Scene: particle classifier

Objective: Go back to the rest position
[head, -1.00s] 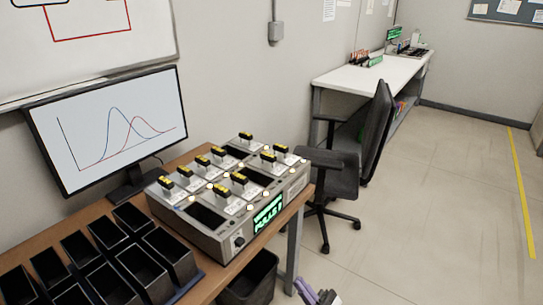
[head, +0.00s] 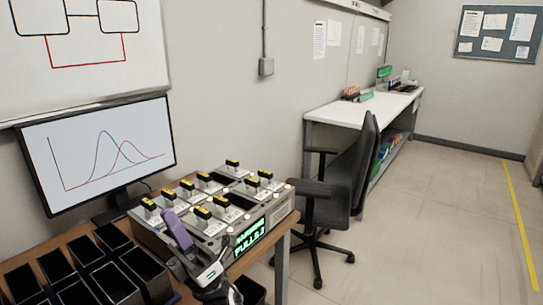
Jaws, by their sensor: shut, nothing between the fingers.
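My gripper (head: 186,238) shows at the bottom of the head view, left of centre, in front of the particle classifier box. It is raised, with its purple fingers together and nothing seen between them. The classifier box (head: 262,222) stands on the brown table and has several black-and-yellow levers on top. Its front has a green lit display (head: 250,236). My gripper covers part of the box's left front side. I cannot tell whether it touches the box.
Several black bins (head: 148,270) stand on the table at the lower left. A monitor (head: 98,150) stands behind them. A dark office chair (head: 330,200) is right of the table, before a white bench (head: 350,112). The floor at the right is clear.

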